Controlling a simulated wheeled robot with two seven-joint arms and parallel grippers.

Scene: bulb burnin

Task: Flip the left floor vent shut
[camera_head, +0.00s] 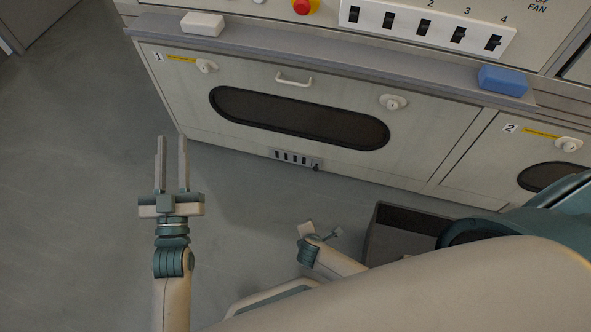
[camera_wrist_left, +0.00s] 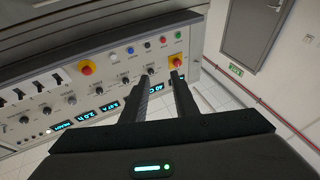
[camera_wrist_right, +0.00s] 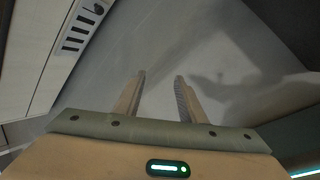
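The left floor vent (camera_head: 290,157) is a small grey plate with several dark slots, low on the front of cabinet 1. A small dark knob (camera_head: 316,167) sits at its right end. The vent (camera_wrist_right: 75,32) also shows at the upper left of the right wrist view, with the knob (camera_wrist_right: 99,9) at its top end. My right gripper (camera_head: 320,230) is below the vent in the head view, apart from it; its fingers (camera_wrist_right: 160,75) are open and empty over the floor. My left gripper (camera_head: 172,138) is open and empty, left of the cabinet.
Cabinet 1 has a dark oval window (camera_head: 300,119), a handle (camera_head: 294,80) and white latches. A white block (camera_head: 203,23) and a blue block (camera_head: 503,80) lie on the ledge above. A dark open bin (camera_head: 385,240) stands right of my right gripper. Floor at left is clear.

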